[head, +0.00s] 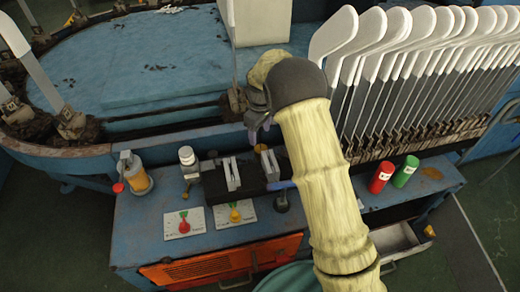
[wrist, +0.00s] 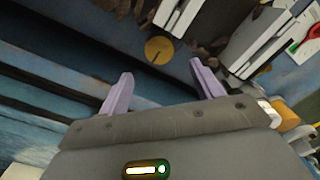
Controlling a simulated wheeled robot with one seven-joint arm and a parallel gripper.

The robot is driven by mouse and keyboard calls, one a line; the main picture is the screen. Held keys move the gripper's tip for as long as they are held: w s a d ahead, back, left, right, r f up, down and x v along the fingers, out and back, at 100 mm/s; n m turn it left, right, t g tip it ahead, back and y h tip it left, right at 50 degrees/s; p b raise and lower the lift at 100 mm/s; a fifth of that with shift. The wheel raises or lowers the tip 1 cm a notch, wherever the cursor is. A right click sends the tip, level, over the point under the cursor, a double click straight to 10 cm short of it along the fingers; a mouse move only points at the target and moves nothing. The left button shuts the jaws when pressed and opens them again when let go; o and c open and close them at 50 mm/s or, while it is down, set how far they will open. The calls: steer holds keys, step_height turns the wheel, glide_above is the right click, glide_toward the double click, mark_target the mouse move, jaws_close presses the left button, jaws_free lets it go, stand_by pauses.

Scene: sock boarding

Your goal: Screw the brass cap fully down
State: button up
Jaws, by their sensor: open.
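The brass cap (wrist: 159,50) shows in the wrist view as a round, flat, gold disc with a dark line on its face. It lies beyond my gripper (wrist: 161,80), roughly between the two purple fingertips in the picture. The fingers are spread apart with nothing between them, and do not appear to touch the cap. In the head view my gripper (head: 260,130) is above the back edge of the blue bench, partly hidden by my arm. A small brass-coloured piece (head: 262,148) shows just below it. How far the cap is screwed down cannot be told.
On the blue bench (head: 150,235) stand pale upright plates (head: 232,173) on a black block, an amber bottle (head: 135,175), a white-capped bottle (head: 188,163), and red (head: 381,177) and green (head: 405,171) cans. A row of white sock boards (head: 400,65) rises at the right.

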mark_target(260, 148)
step_height(260, 148, down, 8)
steer(key=shift+b, duration=1.05)
steer(key=shift+c, duration=0.5)
steer(key=c, duration=0.9)
steer(key=shift+r, duration=0.1)
steer(key=shift+r+m+p, duration=0.1)
steer(key=shift+m+p, duration=0.2)
steer(key=shift+p, duration=0.35)
